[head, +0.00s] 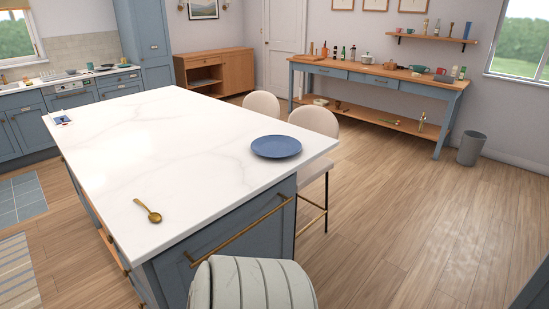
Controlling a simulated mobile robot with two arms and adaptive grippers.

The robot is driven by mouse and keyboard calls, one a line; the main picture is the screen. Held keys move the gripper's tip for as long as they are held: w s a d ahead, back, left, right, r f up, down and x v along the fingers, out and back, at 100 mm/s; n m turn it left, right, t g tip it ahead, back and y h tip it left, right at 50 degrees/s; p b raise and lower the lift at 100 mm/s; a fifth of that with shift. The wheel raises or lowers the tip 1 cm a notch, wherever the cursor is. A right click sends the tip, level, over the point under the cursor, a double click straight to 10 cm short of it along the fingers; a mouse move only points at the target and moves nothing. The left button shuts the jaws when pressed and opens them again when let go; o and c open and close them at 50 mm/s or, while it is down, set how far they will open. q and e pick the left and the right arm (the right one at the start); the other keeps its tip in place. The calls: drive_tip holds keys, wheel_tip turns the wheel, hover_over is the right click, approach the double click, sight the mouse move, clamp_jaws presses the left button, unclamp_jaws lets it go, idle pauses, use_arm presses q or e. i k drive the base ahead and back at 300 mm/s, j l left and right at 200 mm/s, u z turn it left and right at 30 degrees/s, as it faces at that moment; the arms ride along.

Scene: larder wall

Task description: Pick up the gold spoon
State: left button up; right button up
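The gold spoon (149,211) lies flat on the white marble top of the kitchen island (150,140), near the island's front left part. Its bowl points toward the front right and its handle toward the back left. Nothing touches or covers it. Neither of my grippers shows in the head view.
A blue plate (276,146) lies near the island's right corner. Beige stools (315,121) stand along its right side. A pale ribbed rounded object (252,284) rises close at the bottom. A blue workbench (376,73) and grey bin (471,148) stand behind. Floor at right is clear.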

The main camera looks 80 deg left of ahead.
sight(153, 217)
drive_tip(key=u, duration=3.5)
drive_tip(key=i+j+z, duration=0.4)
drive_tip(key=i+j, duration=0.35)
drive_tip(key=j, duration=0.15)
